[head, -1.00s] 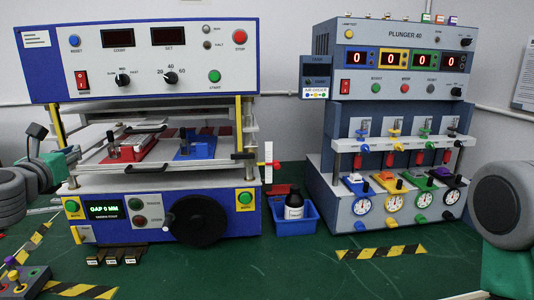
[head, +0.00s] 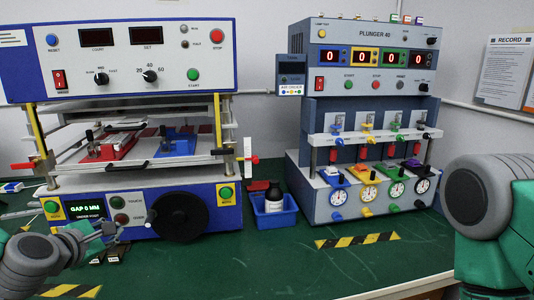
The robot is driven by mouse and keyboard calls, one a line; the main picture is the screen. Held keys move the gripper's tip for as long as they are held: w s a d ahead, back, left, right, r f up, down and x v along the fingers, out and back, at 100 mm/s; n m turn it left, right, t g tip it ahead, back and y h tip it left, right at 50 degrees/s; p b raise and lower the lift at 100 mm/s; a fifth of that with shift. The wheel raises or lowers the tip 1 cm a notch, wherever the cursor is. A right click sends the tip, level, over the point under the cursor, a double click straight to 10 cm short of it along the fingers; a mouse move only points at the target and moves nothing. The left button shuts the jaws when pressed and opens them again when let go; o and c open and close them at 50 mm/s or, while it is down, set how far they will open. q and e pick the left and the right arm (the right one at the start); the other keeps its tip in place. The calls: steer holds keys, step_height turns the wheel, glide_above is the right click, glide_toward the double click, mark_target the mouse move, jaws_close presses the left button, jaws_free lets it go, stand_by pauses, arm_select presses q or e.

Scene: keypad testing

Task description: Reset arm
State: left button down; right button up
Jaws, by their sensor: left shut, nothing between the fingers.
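My left gripper (head: 108,230) is low at the left, in front of the lower panel of the blue and white press machine (head: 130,60). Its fingers are shut with nothing between them. I cannot tell whether it touches the panel. My left forearm comes in from the lower left corner. My right arm shows at the right edge as a large grey joint with green links; its gripper is out of view.
The plunger tester (head: 365,95) stands at the back right. Striped tape marks (head: 357,240) the green table (head: 285,262). A black handwheel (head: 178,218) juts out right of my left gripper.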

arm_select(q)
steer(key=s+d+f+m+g+h, duration=0.1)
steer(key=s+d+f+m+g, duration=0.25)
steer(key=s+f+m, duration=0.55)
steer(key=s+d+f+m+g, duration=0.35)
steer(key=s+d+f, duration=0.2)
steer(key=f, duration=0.55)
steer(key=s+f+m+g+y, duration=0.1)
steer(key=s+f+m+g, duration=0.2)
steer(key=s+m, duration=0.3)
steer(key=s+a+f+m+g+b, duration=0.1)
steer(key=s+f+m, duration=0.5)
steer(key=s, duration=0.9)
steer(key=shift+f+m+g+y, duration=0.2)
steer(key=shift+m+g+y, duration=0.2)
steer(key=shift+m+g, duration=0.45)
steer(key=shift+w+a, duration=0.1)
steer(key=shift+w, duration=0.05)
